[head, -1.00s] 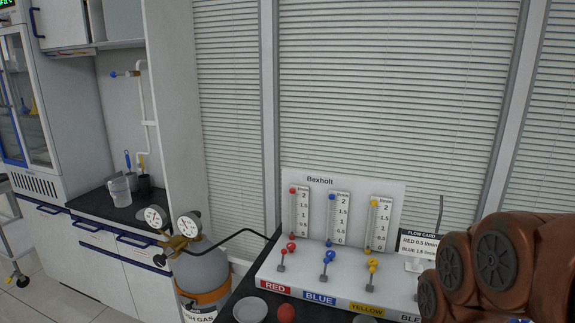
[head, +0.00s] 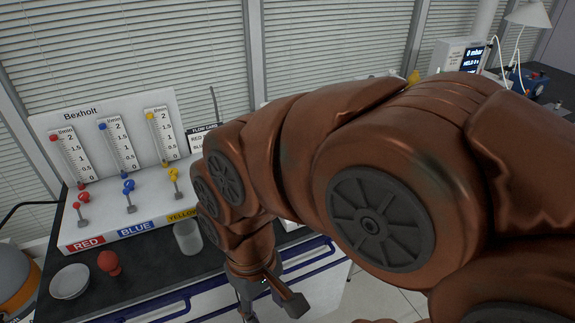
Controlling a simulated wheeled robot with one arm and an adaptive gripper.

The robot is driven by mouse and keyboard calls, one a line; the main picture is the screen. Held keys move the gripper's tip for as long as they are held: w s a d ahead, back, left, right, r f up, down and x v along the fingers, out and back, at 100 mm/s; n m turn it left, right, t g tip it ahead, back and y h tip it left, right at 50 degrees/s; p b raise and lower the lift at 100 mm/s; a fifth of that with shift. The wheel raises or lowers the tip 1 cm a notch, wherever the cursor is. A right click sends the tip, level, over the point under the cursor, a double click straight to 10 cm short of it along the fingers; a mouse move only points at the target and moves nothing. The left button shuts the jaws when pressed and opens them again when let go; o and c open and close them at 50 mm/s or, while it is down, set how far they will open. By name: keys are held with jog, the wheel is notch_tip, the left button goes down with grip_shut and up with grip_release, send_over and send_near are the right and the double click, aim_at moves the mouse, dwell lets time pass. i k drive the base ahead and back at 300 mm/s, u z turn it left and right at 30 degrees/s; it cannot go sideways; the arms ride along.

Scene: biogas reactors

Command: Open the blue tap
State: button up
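The blue tap (head: 129,187) stands on the white Bexholt panel's ledge, above the BLUE label (head: 136,228) and below the middle flow tube (head: 117,146). Its blue handle sits on a small grey stem. The red tap (head: 82,200) is to its left and the yellow tap (head: 174,175) to its right. My gripper (head: 250,313) hangs at the bottom edge, in front of the bench, to the right of and lower than the blue tap. It is apart from the tap. Its fingertips are cut off by the frame, so its opening does not show.
A clear beaker (head: 187,238), a red bulb-like object (head: 109,262) and a white dish (head: 70,281) stand on the black bench in front of the panel. A flow card (head: 203,138) is beside the tubes, partly behind my arm. My arm hides the panel's right end.

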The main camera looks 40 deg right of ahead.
aim_at(126, 192)
jog(key=u, duration=0.15)
jog(key=k, duration=0.65)
jog(key=u, duration=0.6)
jog(key=i, duration=1.1)
jog(key=u, duration=0.1)
